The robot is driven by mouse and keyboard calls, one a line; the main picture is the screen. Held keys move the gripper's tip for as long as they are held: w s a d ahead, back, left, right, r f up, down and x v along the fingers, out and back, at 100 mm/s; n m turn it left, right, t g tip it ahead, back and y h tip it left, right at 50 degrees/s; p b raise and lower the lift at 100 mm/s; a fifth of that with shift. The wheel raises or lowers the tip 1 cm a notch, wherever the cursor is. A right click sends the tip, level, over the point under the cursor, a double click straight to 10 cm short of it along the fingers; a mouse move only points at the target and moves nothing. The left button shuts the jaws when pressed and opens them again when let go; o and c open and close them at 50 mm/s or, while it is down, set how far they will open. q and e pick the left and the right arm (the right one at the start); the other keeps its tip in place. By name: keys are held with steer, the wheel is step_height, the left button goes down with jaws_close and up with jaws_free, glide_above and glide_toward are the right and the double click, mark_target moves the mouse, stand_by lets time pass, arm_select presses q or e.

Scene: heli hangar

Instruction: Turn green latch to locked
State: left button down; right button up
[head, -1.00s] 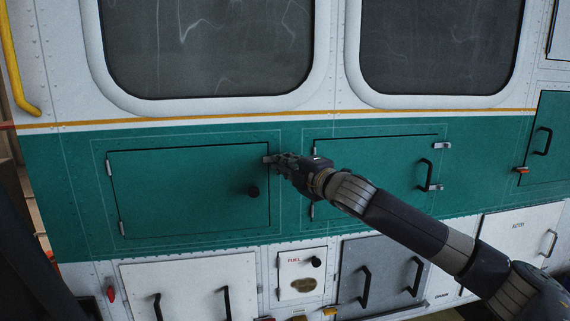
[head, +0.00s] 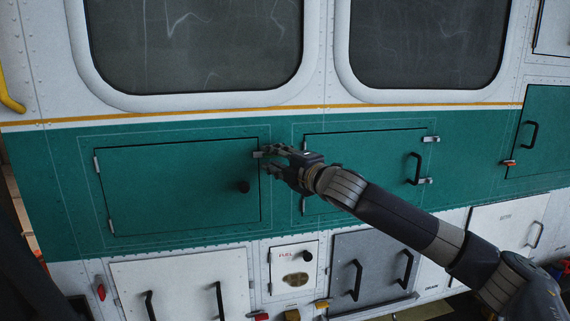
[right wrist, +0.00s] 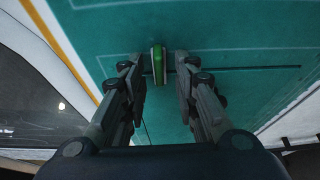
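The green latch (right wrist: 158,62) is a small narrow piece with a green face and a pale metal edge. In the right wrist view it stands between the two fingers of my right gripper, with a gap showing on both sides. In the head view the latch (head: 257,154) is at the upper right edge of the green panel door (head: 170,190), partly beside the fingertips. My right gripper (head: 268,158) is open around the latch, and its spread fingers also show in the right wrist view (right wrist: 158,66). My left gripper is not in view.
A dark round knob (head: 244,186) stands out from the door below the latch. A second green door (head: 360,170) with a black handle lies to the right, behind my right arm. White and grey hatches with handles line the lower wall; windows are above.

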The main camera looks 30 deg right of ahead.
steer(key=s+d, duration=0.1)
steer(key=s, duration=1)
steer(key=shift+s+d, duration=0.25)
steer(key=shift+s, duration=0.05)
